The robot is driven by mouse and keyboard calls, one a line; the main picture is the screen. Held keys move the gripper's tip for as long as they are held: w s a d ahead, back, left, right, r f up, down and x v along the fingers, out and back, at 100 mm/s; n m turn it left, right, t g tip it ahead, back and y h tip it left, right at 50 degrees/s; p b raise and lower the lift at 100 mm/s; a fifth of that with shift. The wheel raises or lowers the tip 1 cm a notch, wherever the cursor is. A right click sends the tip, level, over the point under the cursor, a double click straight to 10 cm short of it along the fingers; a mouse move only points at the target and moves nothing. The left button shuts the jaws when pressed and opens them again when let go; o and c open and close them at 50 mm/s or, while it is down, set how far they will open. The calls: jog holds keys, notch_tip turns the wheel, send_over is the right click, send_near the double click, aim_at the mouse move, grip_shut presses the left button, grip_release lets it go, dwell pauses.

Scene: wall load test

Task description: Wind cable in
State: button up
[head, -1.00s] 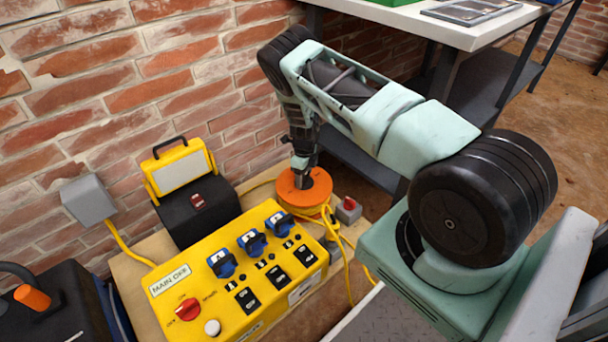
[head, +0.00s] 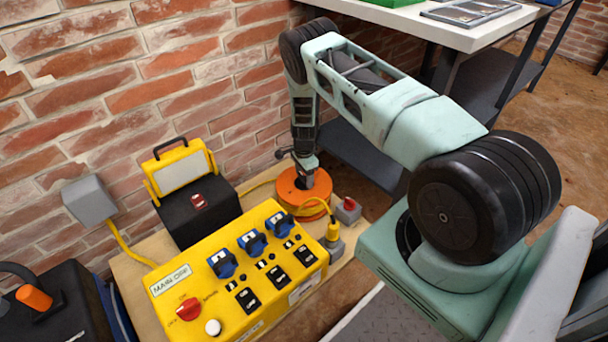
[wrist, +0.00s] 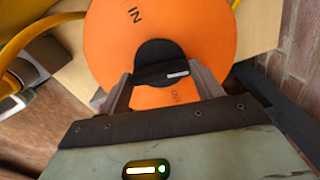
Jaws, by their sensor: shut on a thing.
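The orange cable reel (head: 288,193) lies flat on the wooden bench beside the wall. In the wrist view its disc (wrist: 205,32) bears the word IN and a second, hard-to-read marking. My gripper (head: 306,178) points down over the reel's middle. In the wrist view, its fingers (wrist: 162,78) are shut on the black hub knob (wrist: 160,55). The yellow cable (head: 312,205) runs from the reel to a yellow plug (head: 333,230) by a grey block (head: 334,248) at the bench edge. The cable shows at the left in the wrist view (wrist: 30,38).
A yellow control panel (head: 180,278) with blue sockets stands in front of the reel. A small grey box with a red button (head: 348,209) sits right of it. A work lamp (head: 180,168) stands behind the panel. A grey shelf (head: 355,155) lies behind my arm.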

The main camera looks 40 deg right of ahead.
aim_at(304, 177)
jog(key=n, duration=0.5)
jog(key=shift+n, duration=0.3)
jog(key=n, duration=0.4)
jog(key=shift+n, duration=0.3)
jog(key=n, duration=0.5)
jog(key=shift+p, duration=0.35)
jog(key=n, duration=0.5)
jog(key=o, duration=1)
notch_tip(304, 177, up, 18)
jog(key=p, duration=0.5)
jog(key=shift+f, duration=0.25)
